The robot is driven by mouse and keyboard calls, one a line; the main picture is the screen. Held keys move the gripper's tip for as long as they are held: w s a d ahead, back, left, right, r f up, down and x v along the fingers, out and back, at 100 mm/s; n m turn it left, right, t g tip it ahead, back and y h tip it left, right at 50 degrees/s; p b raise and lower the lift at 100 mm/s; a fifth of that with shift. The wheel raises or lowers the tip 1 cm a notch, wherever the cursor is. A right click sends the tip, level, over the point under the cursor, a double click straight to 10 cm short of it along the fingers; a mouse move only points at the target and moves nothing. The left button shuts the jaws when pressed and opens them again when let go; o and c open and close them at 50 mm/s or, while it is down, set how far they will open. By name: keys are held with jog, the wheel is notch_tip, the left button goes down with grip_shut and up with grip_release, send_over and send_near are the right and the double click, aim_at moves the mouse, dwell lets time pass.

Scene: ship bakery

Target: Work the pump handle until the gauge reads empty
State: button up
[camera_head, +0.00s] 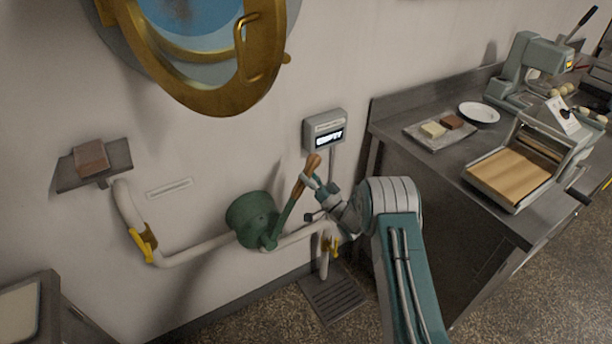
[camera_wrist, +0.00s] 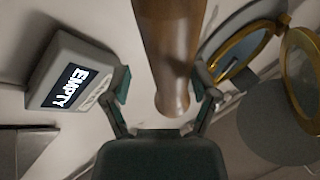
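The pump (camera_head: 252,219) is a round green body on a white pipe along the wall. Its handle (camera_head: 305,178) is a green lever with a brown wooden grip, tilted up to the right. The gauge (camera_head: 325,131) is a grey box on a post behind it; in the wrist view the gauge (camera_wrist: 72,82) reads "EMPTY". My gripper (camera_head: 314,189) is at the handle. In the wrist view my gripper (camera_wrist: 162,80) has its fingers apart on either side of the wooden grip (camera_wrist: 168,50), with a gap visible at the left finger.
A brass porthole (camera_head: 215,75) is above the pump. A wall shelf (camera_head: 118,157) holds a brown block at left. A steel counter (camera_head: 400,150) at right carries a tray, a plate and bakery machines. A floor drain (camera_head: 335,293) lies below the pipe.

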jog(key=shift+r, duration=0.15)
jog(key=v, duration=1.2)
jog(key=shift+w, duration=0.1)
dwell(1.0)
